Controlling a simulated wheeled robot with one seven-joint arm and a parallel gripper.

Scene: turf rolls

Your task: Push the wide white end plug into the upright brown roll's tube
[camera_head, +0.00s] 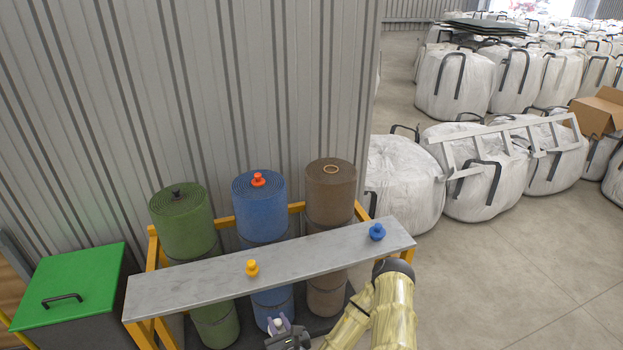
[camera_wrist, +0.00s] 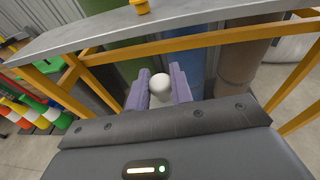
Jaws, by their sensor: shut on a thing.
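The upright brown roll (camera_head: 330,193) stands at the right end of the rack. Its tube opening (camera_head: 330,169) shows on top, with nothing in it. My gripper (camera_head: 279,325) is low in front of the rack, below the shelf, and shut on the white end plug (camera_head: 277,323). In the wrist view the white plug (camera_wrist: 161,86) sits between the purple fingers of my gripper (camera_wrist: 160,88), its rounded end showing. The plug is apart from the brown roll. How wide its hidden part is, I cannot tell.
A grey shelf (camera_head: 200,281) on a yellow frame crosses before the rolls, bearing a yellow plug (camera_head: 252,268) and a blue plug (camera_head: 377,232). The green roll (camera_head: 182,222) and blue roll (camera_head: 260,207) have plugs on top. A green-lidded bin (camera_head: 75,280) stands left.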

